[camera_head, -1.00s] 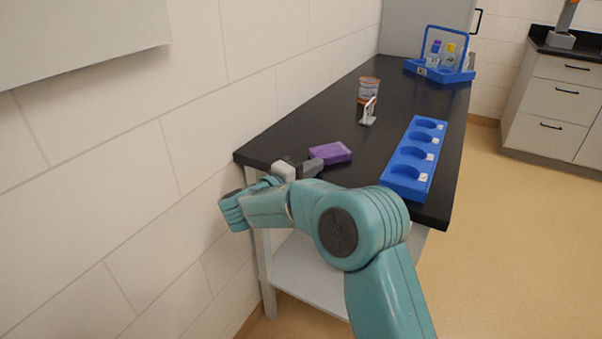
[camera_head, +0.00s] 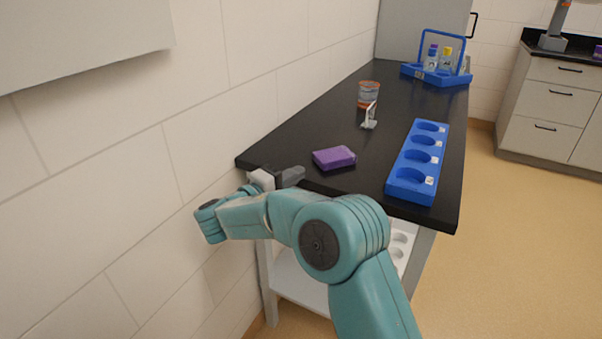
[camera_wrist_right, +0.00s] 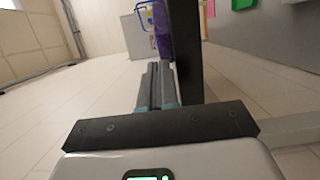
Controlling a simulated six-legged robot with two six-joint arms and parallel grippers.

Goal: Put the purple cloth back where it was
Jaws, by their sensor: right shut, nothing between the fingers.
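The purple cloth (camera_head: 334,158), a folded block, lies flat on the near part of the black bench top (camera_head: 300,137). My right gripper (camera_head: 297,174) is at the bench's near left edge, to the left of the cloth and apart from it. Its fingers are shut and empty; they also show closed in the right wrist view (camera_wrist_right: 155,85). A purple patch (camera_wrist_right: 163,30) beyond the fingertips there looks like the cloth, beside the dark bench edge. My left gripper is not in view.
A blue rack (camera_head: 408,186) with several round wells lies along the bench's right edge. A small white stand (camera_head: 369,122) and an orange-and-clear tub (camera_head: 368,95) stand farther back. A blue carrier (camera_head: 436,76) with bottles is at the far end. A wall borders the left side.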

